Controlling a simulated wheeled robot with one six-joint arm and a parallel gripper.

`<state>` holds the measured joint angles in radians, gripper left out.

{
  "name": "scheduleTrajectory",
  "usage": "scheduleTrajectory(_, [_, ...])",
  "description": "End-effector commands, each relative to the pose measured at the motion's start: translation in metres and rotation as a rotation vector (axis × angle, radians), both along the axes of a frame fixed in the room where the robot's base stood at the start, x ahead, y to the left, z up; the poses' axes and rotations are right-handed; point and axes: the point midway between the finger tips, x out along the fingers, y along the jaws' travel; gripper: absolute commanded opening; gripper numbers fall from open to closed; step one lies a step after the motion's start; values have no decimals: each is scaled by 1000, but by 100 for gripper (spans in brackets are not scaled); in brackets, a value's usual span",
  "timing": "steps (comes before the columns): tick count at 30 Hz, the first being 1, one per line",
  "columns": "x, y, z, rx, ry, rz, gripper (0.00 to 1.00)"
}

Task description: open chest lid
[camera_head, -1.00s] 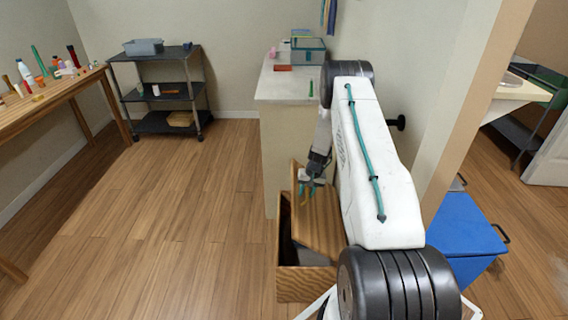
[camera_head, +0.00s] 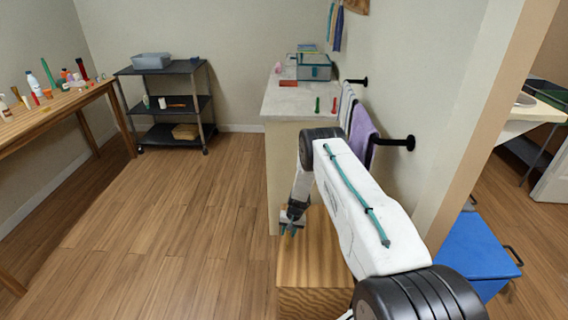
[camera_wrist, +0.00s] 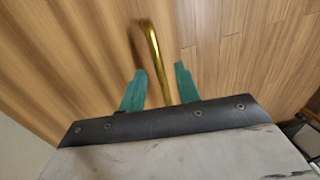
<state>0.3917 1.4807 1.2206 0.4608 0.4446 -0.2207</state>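The wooden chest (camera_head: 314,301) stands at the lower middle of the head view, partly behind my arm. Its light wood lid (camera_head: 312,256) looks down, with no dark interior showing. My gripper (camera_head: 289,230) is at the lid's far left corner. In the wrist view, my gripper's teal fingers (camera_wrist: 160,80) are apart, with a gold bar handle (camera_wrist: 154,46) between them. Gaps show on both sides of the bar, so it is not clamped. Where the handle joins the chest is hidden.
A pale counter (camera_head: 290,100) stands just beyond the chest. A dark shelf cart (camera_head: 165,104) is at the back and a wooden table (camera_head: 55,108) at left. A blue chest (camera_head: 474,250) is at right. Open floor (camera_head: 190,225) lies left of the chest.

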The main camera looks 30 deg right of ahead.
Motion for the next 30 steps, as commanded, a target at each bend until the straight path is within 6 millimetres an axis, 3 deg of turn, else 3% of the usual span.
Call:
scheduleTrajectory(14, [-8, -17, 81, -2, -4, -4, 33])
scheduleTrajectory(30, [11, 7, 185, -1, -20, 69, 33])
